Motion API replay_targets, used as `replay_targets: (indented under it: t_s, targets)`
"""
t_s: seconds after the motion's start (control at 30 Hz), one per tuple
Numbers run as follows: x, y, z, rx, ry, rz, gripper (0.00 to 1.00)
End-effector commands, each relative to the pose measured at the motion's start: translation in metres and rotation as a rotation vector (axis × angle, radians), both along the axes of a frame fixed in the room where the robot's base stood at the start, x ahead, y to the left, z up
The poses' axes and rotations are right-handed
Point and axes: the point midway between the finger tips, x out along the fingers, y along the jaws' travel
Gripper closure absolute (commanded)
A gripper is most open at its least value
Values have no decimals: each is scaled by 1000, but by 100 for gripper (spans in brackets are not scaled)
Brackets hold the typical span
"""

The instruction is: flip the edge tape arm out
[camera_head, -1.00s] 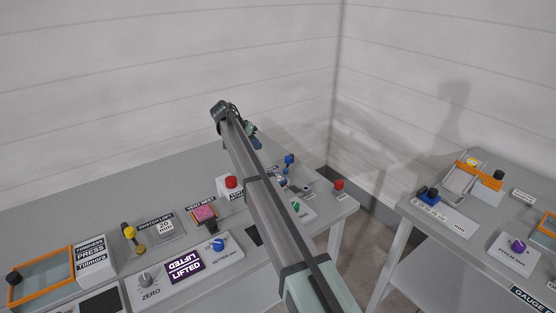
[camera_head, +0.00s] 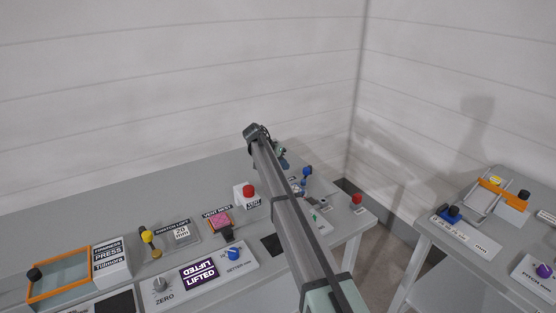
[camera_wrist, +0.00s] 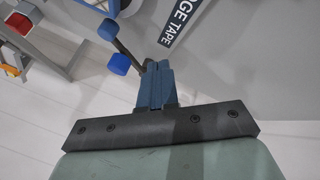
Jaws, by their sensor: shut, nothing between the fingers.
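In the wrist view, my gripper (camera_wrist: 157,66) has its two blue fingers pressed together with nothing between them. A blue knob (camera_wrist: 118,64) is just left of the fingertips, apart from them in the picture. A second blue knob (camera_wrist: 109,29) is above it, and a dark rod (camera_wrist: 130,52) runs from near it towards the fingertips. Which of these belongs to the edge tape arm is unclear. The EDGE TAPE label (camera_wrist: 181,22) is right of the fingertips. In the head view, my gripper (camera_head: 283,162) is partly hidden behind my arm, left of a blue knob (camera_head: 307,171).
A red button (camera_head: 249,190) on a white box stands left of my arm. Another red button (camera_head: 357,198) is near the table's right end. A second table with an orange-ended fixture (camera_head: 505,190) stands to the right, across a gap. The table's back left is clear.

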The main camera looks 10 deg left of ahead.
Motion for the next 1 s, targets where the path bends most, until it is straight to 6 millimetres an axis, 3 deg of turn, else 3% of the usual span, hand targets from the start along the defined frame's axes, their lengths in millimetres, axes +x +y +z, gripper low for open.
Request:
replay_targets:
  t_s: [0.17, 0.43, 1.0]
  targets:
    - [9, -15, -24, 0, 1, 0, 100]
    - [5, -46, -21, 1, -1, 1, 100]
    - [5, -53, -21, 0, 0, 4, 100]
